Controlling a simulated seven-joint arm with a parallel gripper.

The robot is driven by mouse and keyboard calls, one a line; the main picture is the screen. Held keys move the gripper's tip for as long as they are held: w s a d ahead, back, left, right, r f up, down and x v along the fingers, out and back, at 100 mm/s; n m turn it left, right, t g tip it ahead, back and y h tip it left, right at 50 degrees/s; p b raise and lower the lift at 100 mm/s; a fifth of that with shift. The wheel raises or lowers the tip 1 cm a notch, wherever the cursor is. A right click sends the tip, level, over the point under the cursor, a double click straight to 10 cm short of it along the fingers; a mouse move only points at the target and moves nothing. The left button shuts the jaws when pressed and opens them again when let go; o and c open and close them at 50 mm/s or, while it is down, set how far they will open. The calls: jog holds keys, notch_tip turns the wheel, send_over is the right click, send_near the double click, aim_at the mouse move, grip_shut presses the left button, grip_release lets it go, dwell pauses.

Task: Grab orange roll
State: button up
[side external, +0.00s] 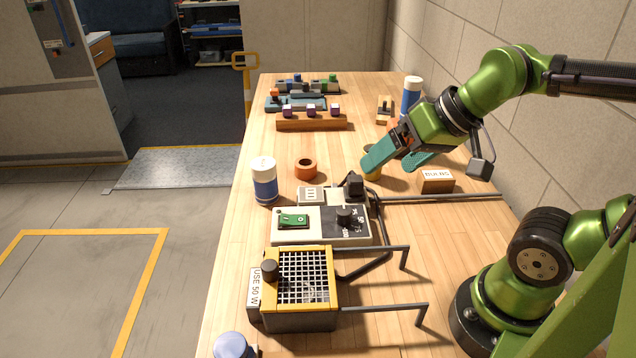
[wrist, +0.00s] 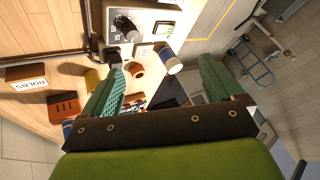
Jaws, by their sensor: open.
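The orange roll (side external: 306,168) is a short ring with a dark hole, standing on the wooden table behind the near white-and-blue bottle. In the wrist view the roll (wrist: 138,70) shows between the fingers, nearer the left one. My gripper (side external: 398,158) has two teal fingers spread apart with nothing between them. It is above the table, to the right of the roll and apart from it. The wrist view also shows the open gripper (wrist: 161,66). A yellow cylinder (side external: 373,174) is partly hidden by one finger.
The white-and-blue bottle (side external: 264,182) stands close in front of the roll. A "BULBS" box (side external: 436,182) is at right. Racks (side external: 312,122) stand at the back. Table between roll and yellow cylinder is clear.

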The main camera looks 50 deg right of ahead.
jog(key=w+d+f+g+h, duration=0.1)
jog(key=w+d+f, duration=0.1)
jog(key=w, duration=0.4)
jog(key=w+d+f+g, duration=0.1)
jog(key=w+d+g, duration=0.1)
jog(key=w, duration=0.3)
jog(key=h, duration=0.2)
send_near(305, 163)
jog(key=f, duration=0.3)
jog(key=shift+w+a+n, duration=0.35)
jog(key=shift+n, duration=0.05)
jog(key=shift+x, duration=2.75)
jog(key=shift+s+f, duration=0.1)
jog(key=shift+s, duration=0.1)
jog(key=c, duration=1)
